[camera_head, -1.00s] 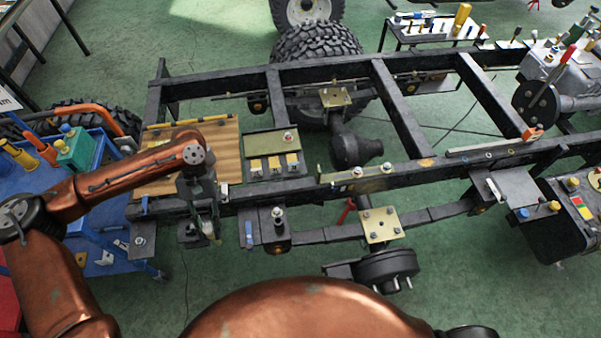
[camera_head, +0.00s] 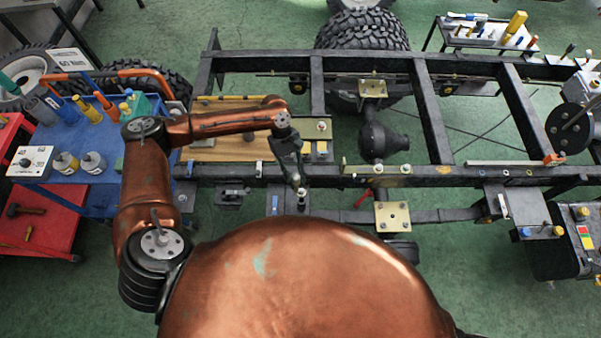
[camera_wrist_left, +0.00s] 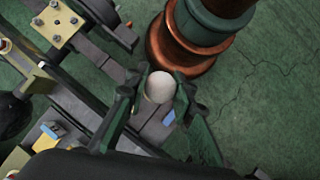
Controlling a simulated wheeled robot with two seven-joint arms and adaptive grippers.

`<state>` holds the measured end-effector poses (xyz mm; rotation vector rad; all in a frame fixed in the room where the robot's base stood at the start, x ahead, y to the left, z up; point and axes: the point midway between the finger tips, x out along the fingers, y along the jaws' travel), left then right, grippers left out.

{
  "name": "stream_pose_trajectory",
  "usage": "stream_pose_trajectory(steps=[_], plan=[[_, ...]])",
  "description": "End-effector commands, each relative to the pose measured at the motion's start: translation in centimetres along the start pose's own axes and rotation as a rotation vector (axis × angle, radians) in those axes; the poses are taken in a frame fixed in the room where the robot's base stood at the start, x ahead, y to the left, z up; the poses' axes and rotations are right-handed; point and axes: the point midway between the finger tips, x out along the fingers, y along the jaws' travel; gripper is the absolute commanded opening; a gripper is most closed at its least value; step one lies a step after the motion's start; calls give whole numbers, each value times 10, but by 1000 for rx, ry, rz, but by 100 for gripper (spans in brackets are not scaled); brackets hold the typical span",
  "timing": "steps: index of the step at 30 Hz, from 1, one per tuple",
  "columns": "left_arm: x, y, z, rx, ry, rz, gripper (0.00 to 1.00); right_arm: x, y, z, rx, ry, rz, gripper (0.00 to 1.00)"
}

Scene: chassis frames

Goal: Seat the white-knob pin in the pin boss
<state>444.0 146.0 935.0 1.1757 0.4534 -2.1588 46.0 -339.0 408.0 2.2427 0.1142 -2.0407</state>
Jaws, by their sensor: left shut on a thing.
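My left gripper (camera_head: 297,181) reaches over the near chassis rail and points down. In the left wrist view its two fingers (camera_wrist_left: 157,95) are shut on the round white knob (camera_wrist_left: 160,86) of the pin. The pin's shaft is hidden below the knob. In the head view the gripper hangs just above a dark bracket block (camera_head: 303,207) on the near side of the rail. I cannot tell for sure whether this block is the pin boss, and its hole does not show. My right gripper is not in view.
The chassis frame's near rail (camera_head: 430,176) runs across the view. A yellow plate (camera_head: 392,216) with bolts lies right of the gripper. A blue cart (camera_head: 95,140) with tools stands at the left. A blue tab (camera_head: 275,204) is close to the gripper. Green floor is open in front.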

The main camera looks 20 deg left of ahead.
Motion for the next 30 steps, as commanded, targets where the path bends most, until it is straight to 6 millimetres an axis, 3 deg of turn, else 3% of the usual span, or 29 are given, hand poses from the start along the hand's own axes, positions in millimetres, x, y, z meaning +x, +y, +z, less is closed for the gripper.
stream_pose_trajectory(steps=[1,3,7,12,20,30], plan=[[-8,2,11,-50,-6,31,0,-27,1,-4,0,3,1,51],[-6,5,14,-118,-5,75,0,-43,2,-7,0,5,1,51],[-3,10,18,-223,-4,143,0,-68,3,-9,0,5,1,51],[2,13,20,-302,-3,195,0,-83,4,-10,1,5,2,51],[10,14,15,-324,-1,211,0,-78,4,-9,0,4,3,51],[29,14,2,-323,0,209,0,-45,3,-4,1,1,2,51]])
